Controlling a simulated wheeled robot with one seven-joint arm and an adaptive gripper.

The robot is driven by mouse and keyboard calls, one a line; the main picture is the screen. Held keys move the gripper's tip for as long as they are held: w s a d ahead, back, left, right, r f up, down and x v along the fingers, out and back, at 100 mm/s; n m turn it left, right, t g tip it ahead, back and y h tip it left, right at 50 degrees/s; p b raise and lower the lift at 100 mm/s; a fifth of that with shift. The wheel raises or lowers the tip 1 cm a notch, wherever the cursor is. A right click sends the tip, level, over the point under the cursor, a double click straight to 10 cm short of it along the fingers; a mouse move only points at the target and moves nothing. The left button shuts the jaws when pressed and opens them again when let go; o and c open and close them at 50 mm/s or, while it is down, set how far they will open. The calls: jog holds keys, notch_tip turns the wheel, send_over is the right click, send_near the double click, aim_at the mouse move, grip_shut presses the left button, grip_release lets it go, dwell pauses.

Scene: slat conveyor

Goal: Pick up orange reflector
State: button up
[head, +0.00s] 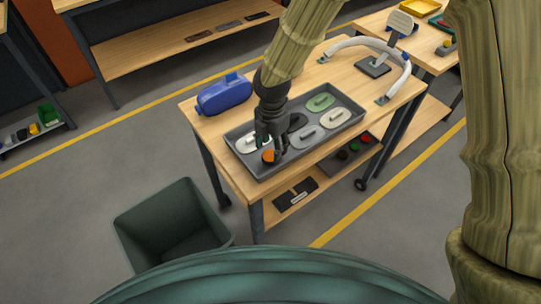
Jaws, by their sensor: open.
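The orange reflector (268,156) is a small round orange piece at the near left of the grey tray (262,172) on the wooden table. My gripper (270,150) is open and points down over the tray's left part, with its fingers close around or just above the orange reflector. I cannot tell whether the fingers touch it. Part of the reflector is hidden by the fingers.
The tray also holds a white piece (246,143), a green piece (320,102) and several grey ones. A blue case (224,95) stands behind left, a white curved tube (350,42) behind right. A dark bin (172,222) stands on the floor.

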aim_at(271, 155)
jog(key=f+p, duration=0.1)
jog(key=f, duration=0.2)
jog(key=shift+a, duration=0.2)
jog(key=shift+d+f, duration=0.1)
jog(key=shift+f, duration=0.35)
jog(key=c, duration=0.5)
